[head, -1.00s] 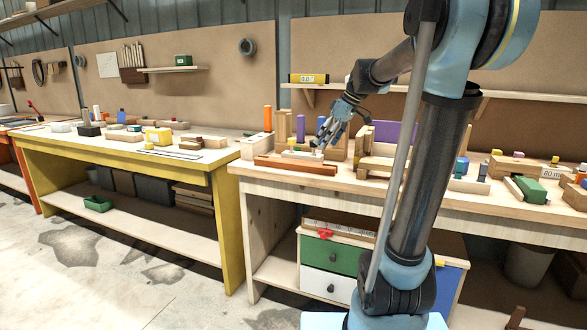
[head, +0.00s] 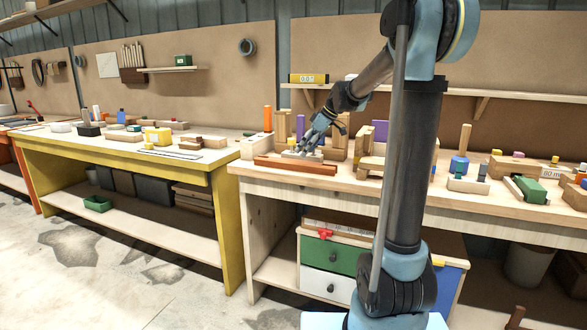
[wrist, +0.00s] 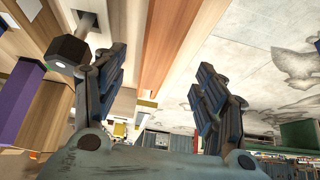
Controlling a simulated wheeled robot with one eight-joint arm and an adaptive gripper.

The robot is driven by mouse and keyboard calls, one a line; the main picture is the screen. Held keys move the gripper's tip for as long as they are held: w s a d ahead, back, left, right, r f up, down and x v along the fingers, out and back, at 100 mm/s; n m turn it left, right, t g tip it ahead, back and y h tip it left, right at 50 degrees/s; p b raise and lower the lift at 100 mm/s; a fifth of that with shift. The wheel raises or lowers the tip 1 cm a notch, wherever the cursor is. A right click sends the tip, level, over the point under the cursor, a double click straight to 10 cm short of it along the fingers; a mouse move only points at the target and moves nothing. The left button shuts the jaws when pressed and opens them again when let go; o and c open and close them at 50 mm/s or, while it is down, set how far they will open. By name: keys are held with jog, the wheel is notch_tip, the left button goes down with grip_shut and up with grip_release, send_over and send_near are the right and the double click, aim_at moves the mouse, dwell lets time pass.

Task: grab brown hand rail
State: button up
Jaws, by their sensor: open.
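The brown hand rail (head: 295,165) is a long reddish-brown bar lying along the front left edge of the light wood bench (head: 345,182). My gripper (head: 303,149) is above the bench top, just behind the rail in the head view, with its fingers pointing down. In the wrist view the rail (wrist: 163,40) runs lengthwise through the gap between the spread fingers of my gripper (wrist: 160,72). The gripper is open and empty. I cannot tell exactly how high the fingers are above the rail.
A hexagonal-headed part (wrist: 68,53) is close beside the left finger in the wrist view. A purple block (wrist: 18,100) stands further left. An orange upright block (head: 268,118) and wooden blocks stand behind the rail. Open floor (head: 140,290) lies in front of the benches.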

aim_at(296, 161)
jog(key=shift+w+x, duration=0.1)
jog(key=shift+x, duration=1.85)
jog(key=shift+w+x, duration=0.15)
jog(key=shift+x, duration=1.75)
jog(key=shift+a+r, duration=0.1)
jog(key=shift+r, duration=0.05)
jog(key=c, duration=1.4)
